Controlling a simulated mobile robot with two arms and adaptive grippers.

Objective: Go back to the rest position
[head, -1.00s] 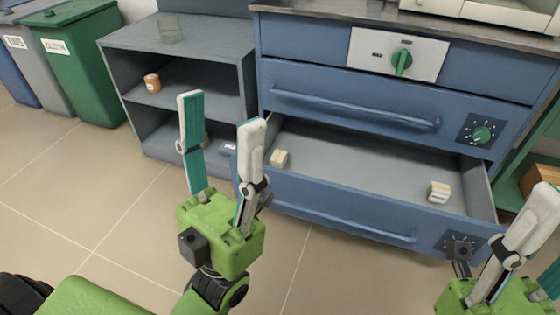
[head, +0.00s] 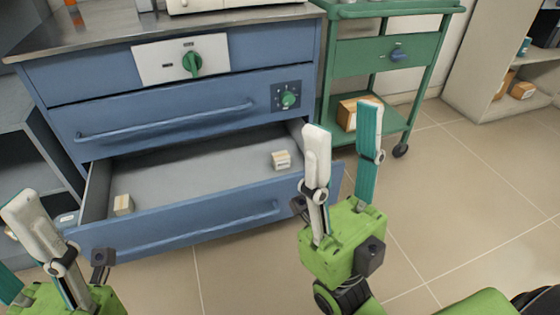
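My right gripper (head: 342,142) stands upright right of centre in the head view, in front of the right end of the open drawer. Its two fingers are spread apart with nothing between them. My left gripper (head: 18,245) is at the lower left corner, partly cut off by the picture edge. One light finger and part of a teal one show, set apart, with nothing visible between them.
The blue cabinet's lower drawer (head: 190,170) is pulled out and holds two small blocks, one left (head: 123,205) and one right (head: 281,160). A green cart (head: 372,55) with a cardboard box (head: 348,115) stands right of it. Floor (head: 450,200) at the right is clear.

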